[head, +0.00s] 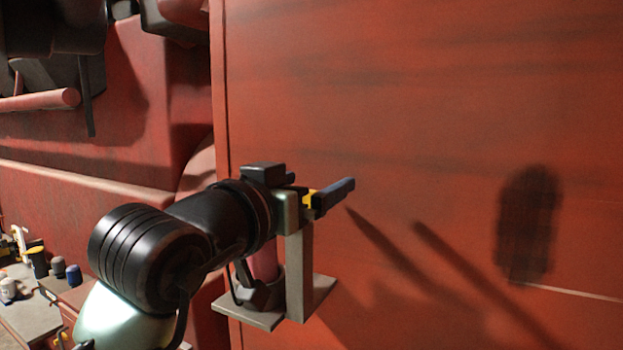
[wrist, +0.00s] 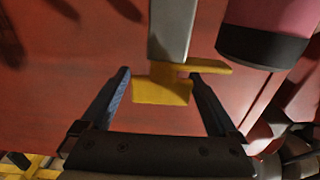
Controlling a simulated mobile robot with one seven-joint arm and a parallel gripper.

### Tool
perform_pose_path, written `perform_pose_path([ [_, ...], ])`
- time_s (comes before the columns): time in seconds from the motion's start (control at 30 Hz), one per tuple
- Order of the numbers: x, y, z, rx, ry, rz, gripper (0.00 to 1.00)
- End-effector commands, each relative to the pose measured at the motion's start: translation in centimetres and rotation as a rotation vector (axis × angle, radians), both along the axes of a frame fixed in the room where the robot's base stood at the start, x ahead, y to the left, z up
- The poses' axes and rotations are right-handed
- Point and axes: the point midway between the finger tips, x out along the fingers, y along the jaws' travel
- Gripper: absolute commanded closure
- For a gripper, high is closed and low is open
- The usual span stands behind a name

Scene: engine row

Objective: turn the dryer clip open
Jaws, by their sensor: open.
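The yellow dryer clip (wrist: 162,91) sits at the end of a grey upright post (wrist: 172,30) in the wrist view. It has a broad plate and a thin arm reaching right. My gripper (wrist: 159,75) is open, with one blue-grey finger on each side of the broad plate. A gap shows on the left; on the right I cannot tell whether the finger touches. A pink cylinder with a black end (wrist: 262,45), apparently the dryer, is beside the post. In the head view my gripper (head: 335,193) largely hides the clip, and only a yellow bit shows.
The post rises from a grey bracket plate (head: 250,314) against a large red panel (head: 430,100). The panel is close beyond my fingers. A bench (head: 30,318) with small bottles and cups stands at the lower left. Red machinery (head: 150,100) fills the left background.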

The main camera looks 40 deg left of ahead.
Motion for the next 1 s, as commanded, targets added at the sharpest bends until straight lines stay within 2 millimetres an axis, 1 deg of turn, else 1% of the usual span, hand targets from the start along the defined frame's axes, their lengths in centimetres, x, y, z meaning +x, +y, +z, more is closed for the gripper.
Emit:
perform_pose_path([
  [0.27,0.19,0.05,-0.02,0.000,0.000,0.000,0.05],
  [0.3,0.20,0.04,-0.02,0.000,0.000,0.000,0.09],
  [0.37,0.19,0.03,-0.02,0.000,0.000,0.000,0.19],
  [0.4,0.19,0.03,-0.02,0.000,0.000,0.000,0.27],
  [0.47,0.18,0.03,-0.02,0.000,0.000,0.000,0.37],
  [0.6,0.18,0.03,-0.03,0.000,0.000,0.000,0.63],
  [0.67,0.18,0.03,-0.03,-0.001,0.000,0.000,0.73],
  [0.7,0.17,0.03,-0.03,-0.001,0.000,0.000,0.81],
  [0.77,0.17,0.03,-0.04,-0.001,0.000,0.000,0.91],
  [1.0,0.20,0.01,-0.11,-0.001,0.001,0.019,0.91],
])
